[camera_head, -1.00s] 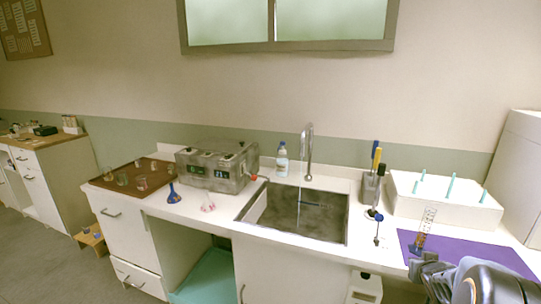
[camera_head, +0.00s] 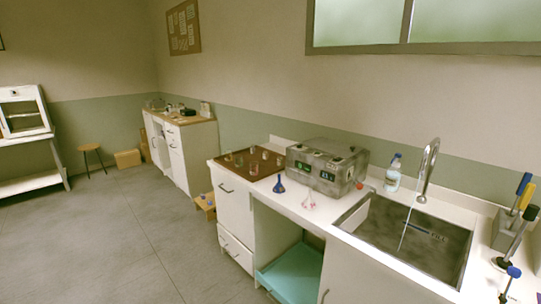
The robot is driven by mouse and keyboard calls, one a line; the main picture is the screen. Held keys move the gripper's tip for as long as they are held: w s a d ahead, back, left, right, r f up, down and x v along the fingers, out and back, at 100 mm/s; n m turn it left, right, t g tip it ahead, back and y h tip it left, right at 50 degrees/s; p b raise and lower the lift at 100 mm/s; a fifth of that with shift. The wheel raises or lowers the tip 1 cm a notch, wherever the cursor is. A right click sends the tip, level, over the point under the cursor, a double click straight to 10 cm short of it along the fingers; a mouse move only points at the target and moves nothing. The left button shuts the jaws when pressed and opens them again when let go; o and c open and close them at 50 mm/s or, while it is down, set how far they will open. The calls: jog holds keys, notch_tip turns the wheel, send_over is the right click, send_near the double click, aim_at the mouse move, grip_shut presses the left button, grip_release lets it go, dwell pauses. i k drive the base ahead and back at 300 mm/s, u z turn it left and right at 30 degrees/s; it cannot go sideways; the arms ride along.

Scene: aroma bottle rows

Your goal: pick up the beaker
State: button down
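Several small clear glass vessels stand on a brown tray (camera_head: 243,178) at the left end of the counter. One glass beaker (camera_head: 254,168) is near the tray's front, and another (camera_head: 279,160) is near its right side. They are small, and I cannot tell which one the task means. My gripper is not in view.
A blue flask (camera_head: 279,185) and a small clear flask with pink (camera_head: 308,201) stand right of the tray. A grey box-shaped device (camera_head: 326,168) is behind them. A sink (camera_head: 415,240) with running tap (camera_head: 428,170) and a bottle (camera_head: 393,175) lie further right. Floor at left is open.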

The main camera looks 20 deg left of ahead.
aim_at(228, 153)
jog(key=u, duration=1.4)
jog(key=k, duration=0.15)
jog(key=u, duration=1.6)
jog(key=i, duration=0.1)
jog(key=z, duration=1.15)
